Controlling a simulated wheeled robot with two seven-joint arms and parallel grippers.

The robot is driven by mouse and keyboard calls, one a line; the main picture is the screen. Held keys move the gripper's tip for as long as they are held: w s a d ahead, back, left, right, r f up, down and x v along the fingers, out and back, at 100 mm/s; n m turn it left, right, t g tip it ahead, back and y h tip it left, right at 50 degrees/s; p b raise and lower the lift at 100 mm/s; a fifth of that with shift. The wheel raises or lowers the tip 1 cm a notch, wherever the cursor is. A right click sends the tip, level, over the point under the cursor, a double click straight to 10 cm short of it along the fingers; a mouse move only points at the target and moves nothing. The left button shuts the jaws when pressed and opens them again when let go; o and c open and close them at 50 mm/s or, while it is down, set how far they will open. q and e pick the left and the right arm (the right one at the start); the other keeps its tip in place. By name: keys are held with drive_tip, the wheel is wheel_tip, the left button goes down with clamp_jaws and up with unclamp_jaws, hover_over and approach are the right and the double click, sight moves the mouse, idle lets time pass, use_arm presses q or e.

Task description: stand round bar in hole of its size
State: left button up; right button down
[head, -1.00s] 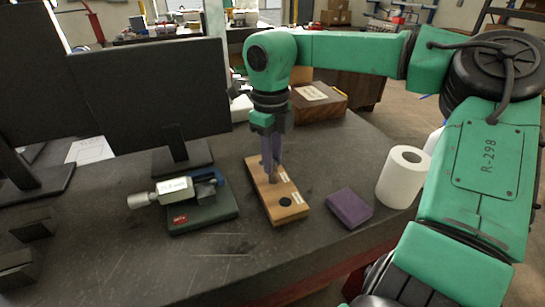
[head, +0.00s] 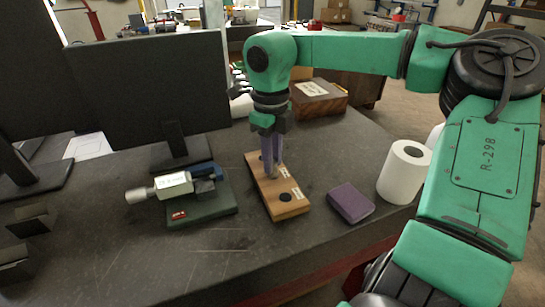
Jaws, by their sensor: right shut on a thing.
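A wooden block (head: 287,208) lies on the dark bench with white labels on its top and a dark round hole (head: 285,197) near its front end. My right gripper (head: 273,172) points down over the middle of the block. Its fingers are shut on a small greyish round bar (head: 273,180) whose lower end is at or just above the block's top. I cannot tell whether the bar is in a hole, as the fingers cover that part. My left gripper is not in view.
A green-based device with a silver knob (head: 203,208) stands left of the block. A purple box (head: 350,203) and a white paper roll (head: 405,172) stand to the right. Black monitors (head: 150,90) are behind. The front bench is clear.

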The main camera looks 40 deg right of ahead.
drive_tip(key=c, duration=0.6)
unclamp_jaws()
drive_tip(key=shift+r, duration=0.1)
wheel_tip(320, 180, up, 14)
drive_tip(key=shift+w+r+p, duration=0.15)
drive_tip(key=shift+r+p, duration=0.05)
drive_tip(key=shift+p, duration=0.2)
